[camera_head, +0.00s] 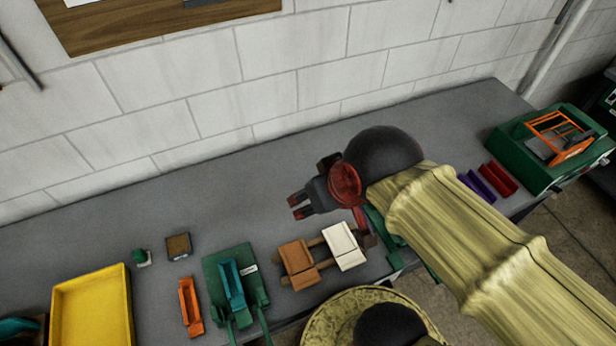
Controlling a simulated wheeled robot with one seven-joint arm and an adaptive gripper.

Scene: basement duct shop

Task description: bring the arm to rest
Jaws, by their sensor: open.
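My gripper (296,207) is at the middle of the view, over the grey bench (230,190). Its two red-tipped fingers point left, stand apart, and have nothing between them. My arm, in a yellowish sleeve, comes in from the lower right and ends at a dark round wrist. Below the gripper lie a brown block (297,263) and a cream block (344,246) on wooden bars. The gripper looks apart from both. My arm hides part of the bench and of a green object beside it.
A yellow tray (118,310), an orange channel piece (190,306) and a green fixture with a teal piece (232,284) are at left. A small brown-topped block (178,246) sits behind. Purple (482,187) and red (501,178) channels and a green machine (530,160) are at right. A block wall backs the bench.

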